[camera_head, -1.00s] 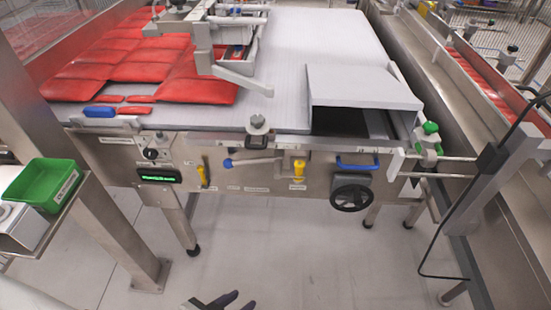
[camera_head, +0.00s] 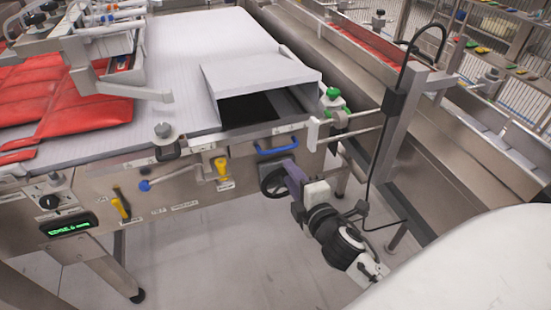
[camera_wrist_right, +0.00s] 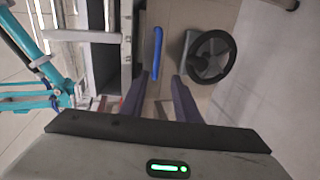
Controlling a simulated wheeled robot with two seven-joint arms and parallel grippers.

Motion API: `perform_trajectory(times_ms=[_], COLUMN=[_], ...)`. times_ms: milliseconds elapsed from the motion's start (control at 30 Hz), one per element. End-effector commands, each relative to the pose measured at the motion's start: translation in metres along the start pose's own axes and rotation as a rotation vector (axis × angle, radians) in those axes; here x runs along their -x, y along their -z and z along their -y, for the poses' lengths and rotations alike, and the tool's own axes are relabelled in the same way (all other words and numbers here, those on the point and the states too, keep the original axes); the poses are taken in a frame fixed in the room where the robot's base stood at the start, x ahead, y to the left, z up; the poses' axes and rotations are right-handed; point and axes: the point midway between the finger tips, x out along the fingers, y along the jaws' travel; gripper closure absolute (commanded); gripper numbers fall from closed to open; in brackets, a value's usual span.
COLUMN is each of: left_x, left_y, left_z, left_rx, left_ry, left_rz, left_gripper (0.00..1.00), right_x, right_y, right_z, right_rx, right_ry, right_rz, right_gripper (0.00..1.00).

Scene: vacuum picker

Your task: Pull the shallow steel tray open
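The blue bar handle (camera_head: 277,146) sits on the steel front of the machine, below the grey hood. I take the steel face around it as the shallow tray's front; it looks flush with the machine, and the tray's inside is hidden. My right gripper (camera_head: 294,180) is in front of the machine, just below and right of the handle, close to the black handwheel. In the right wrist view the gripper (camera_wrist_right: 156,85) is open, its two purple fingers apart with nothing between their tips. The blue handle (camera_wrist_right: 154,55) lies ahead of the gap between them. My left gripper is not in view.
The black handwheel (camera_head: 275,182) is right below the handle; it also shows in the right wrist view (camera_wrist_right: 211,56). A green knob (camera_head: 333,93) and steel rods stick out to the right. Yellow levers (camera_head: 221,166) are to the left. The floor in front is clear.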

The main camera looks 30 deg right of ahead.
Motion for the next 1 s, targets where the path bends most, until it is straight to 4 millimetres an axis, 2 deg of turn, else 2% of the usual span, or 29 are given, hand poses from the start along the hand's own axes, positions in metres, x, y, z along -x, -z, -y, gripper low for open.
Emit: perform_trajectory(times_ms=[167,400,600,767,1000], left_x=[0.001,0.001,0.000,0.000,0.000], left_y=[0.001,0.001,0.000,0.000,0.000], left_z=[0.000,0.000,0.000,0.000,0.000], left_rx=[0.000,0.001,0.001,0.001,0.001], left_ry=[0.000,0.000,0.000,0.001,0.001], left_rz=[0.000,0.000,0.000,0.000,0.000], left_gripper=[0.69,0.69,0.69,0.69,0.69], right_x=[-0.022,-0.067,-0.094,-0.102,-0.103], right_y=[-0.003,-0.003,-0.003,-0.003,-0.003], right_z=[-0.009,-0.009,-0.008,-0.008,-0.008], right_rx=[0.037,0.033,0.032,0.031,0.030], right_ry=[-0.020,-0.018,-0.016,-0.015,-0.015], right_rz=[0.009,0.008,0.008,0.007,0.007], right_gripper=[0.71,0.71,0.71,0.71,0.71])
